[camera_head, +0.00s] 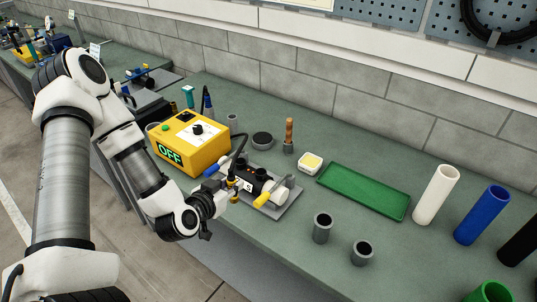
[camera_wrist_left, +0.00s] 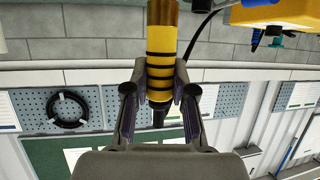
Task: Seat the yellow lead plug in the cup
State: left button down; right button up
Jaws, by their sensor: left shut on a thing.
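The yellow lead plug (camera_wrist_left: 160,75) has black bands and a brass-coloured end. In the left wrist view it sits between the two fingers of my left gripper (camera_wrist_left: 160,98), which is shut on it. In the head view my left gripper (camera_head: 224,188) is at the front left of a grey fixture plate (camera_head: 287,203), and the plug is small and partly hidden there. A black lead (camera_head: 241,143) arches above the fixture. Two open grey cups, one here (camera_head: 322,228) and a shorter one (camera_head: 362,253), stand at the front of the bench; I cannot tell which cup is meant. My right gripper is out of view.
A yellow box reading OFF (camera_head: 194,143) stands left of the fixture. A black device with a yellow end (camera_head: 262,201) and a blue end (camera_head: 211,169) lies on the plate. A green tray (camera_head: 362,190), white tube (camera_head: 436,194) and blue tube (camera_head: 482,214) are to the right.

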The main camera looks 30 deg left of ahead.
pick_arm(q)
jog(key=shift+a+r+b, duration=0.15)
jog(key=shift+b, duration=0.15)
jog(key=w+b, duration=0.1)
jog(key=b, duration=0.1)
jog(key=w+b, duration=0.1)
jog(key=b, duration=0.2)
jog(key=w+b, duration=0.1)
jog(key=b, duration=0.1)
jog(key=shift+w+a+b, duration=0.25)
jog(key=shift+b, duration=0.15)
jog(key=p+x, duration=0.1)
jog(key=x, duration=0.3)
jog(key=p+x, duration=0.1)
jog(key=x, duration=0.3)
jog(key=p+x, duration=0.1)
jog(key=x, duration=0.4)
jog(key=shift+d+p, duration=0.4)
jog(key=shift+w, duration=0.1)
jog(key=shift+f+b, duration=0.25)
jog(key=shift+b, duration=0.05)
jog(key=c, duration=1)
grip_release()
jog(key=shift+o, duration=0.2)
